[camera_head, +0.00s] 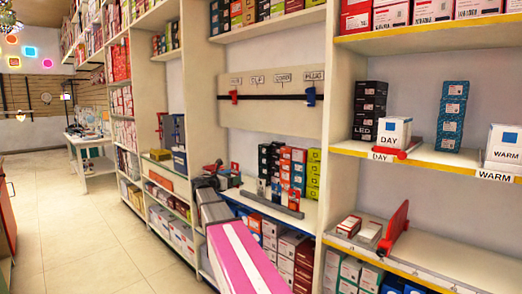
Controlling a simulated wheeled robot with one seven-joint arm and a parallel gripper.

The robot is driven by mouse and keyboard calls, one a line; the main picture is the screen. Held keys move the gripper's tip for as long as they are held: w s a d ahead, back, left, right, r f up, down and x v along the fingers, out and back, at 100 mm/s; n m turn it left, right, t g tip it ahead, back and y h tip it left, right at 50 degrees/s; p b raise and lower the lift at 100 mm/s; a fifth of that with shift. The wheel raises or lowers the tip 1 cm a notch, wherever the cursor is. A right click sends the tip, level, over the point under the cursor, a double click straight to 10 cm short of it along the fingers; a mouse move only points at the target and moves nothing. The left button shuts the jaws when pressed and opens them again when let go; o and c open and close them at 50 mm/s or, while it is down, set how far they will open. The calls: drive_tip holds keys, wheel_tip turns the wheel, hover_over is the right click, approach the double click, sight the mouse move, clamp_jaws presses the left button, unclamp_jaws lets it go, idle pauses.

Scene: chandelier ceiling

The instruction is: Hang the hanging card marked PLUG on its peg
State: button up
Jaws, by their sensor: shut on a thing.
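A beige board (262,112) is mounted on the middle shelf unit, with a dark rail across it. Small labels run along its top, and the rightmost label (314,76) seems to read PLUG. A blue piece (310,97) sits on the rail below that label. A red piece (234,96) sits on the rail near the left end. My gripper (220,172) is below and left of the board, shut on a small card-like thing (232,179). That thing is partly hidden and its marking is too small to read.
Boxes in black, red and green (290,165) stand on the shelf below the board. At right, a shelf holds a DAY box (394,131) and a red divider (394,228) below. The tiled floor (90,235) is clear at left.

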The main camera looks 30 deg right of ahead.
drive_tip(key=s+d+r+m+g, duration=0.1)
drive_tip(key=s+d+r, duration=0.55)
drive_tip(key=r, duration=0.35)
drive_tip(key=s+d+r+m+g+h, duration=0.1)
drive_tip(key=s+d+r+g, duration=0.1)
drive_tip(key=s+d+r, duration=0.7)
drive_tip(key=s+d+r+m+g, duration=0.1)
drive_tip(key=s+d+r, duration=0.3)
drive_tip(key=r, duration=0.8)
drive_tip(key=w+d+f, duration=0.1)
drive_tip(key=w+d, duration=0.2)
drive_tip(key=d, duration=0.6)
drive_tip(key=shift+f, duration=0.35)
drive_tip(key=shift+d, duration=0.1)
drive_tip(key=o, duration=0.8)
